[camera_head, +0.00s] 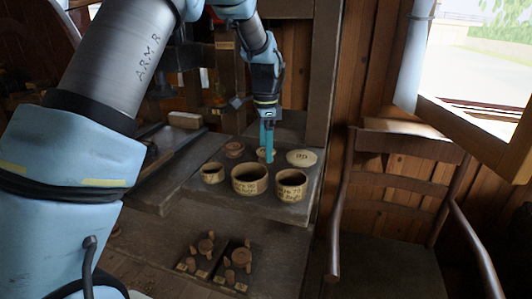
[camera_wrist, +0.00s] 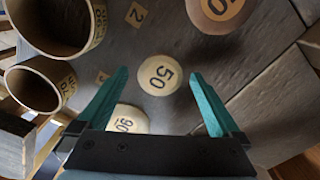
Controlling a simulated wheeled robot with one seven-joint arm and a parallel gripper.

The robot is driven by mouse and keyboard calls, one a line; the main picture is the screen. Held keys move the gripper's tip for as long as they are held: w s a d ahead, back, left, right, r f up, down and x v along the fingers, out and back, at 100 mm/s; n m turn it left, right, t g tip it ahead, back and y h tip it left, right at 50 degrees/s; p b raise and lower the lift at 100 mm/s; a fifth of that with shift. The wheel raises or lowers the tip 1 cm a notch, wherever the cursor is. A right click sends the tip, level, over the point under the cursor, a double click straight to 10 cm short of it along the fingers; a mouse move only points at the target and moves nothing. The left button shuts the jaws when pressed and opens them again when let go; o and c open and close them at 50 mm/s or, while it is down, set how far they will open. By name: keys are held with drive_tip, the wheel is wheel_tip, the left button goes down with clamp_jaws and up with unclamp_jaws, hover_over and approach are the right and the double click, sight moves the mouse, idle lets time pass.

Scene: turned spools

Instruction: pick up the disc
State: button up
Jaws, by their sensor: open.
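In the wrist view, a pale round disc marked 50 (camera_wrist: 158,75) lies on the dark board, between and ahead of my two teal fingers. In the head view, a pale oval disc (camera_head: 302,158) lies to the right of my gripper (camera_head: 267,158), and a smaller pale disc (camera_head: 261,152) shows partly behind the fingers. My gripper points down, open and empty; it also shows in the wrist view (camera_wrist: 158,80). Whether the fingertips touch the board is unclear.
Three labelled cups stand along the board's front: small left (camera_head: 212,173), wide middle (camera_head: 250,179), right (camera_head: 292,185). A brown round piece (camera_head: 234,150) sits left of my gripper. Dark trays (camera_head: 213,262) with small turned pieces lie in front. A wooden chair (camera_head: 385,262) stands right.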

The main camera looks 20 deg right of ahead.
drive_tip(key=c, duration=1.2)
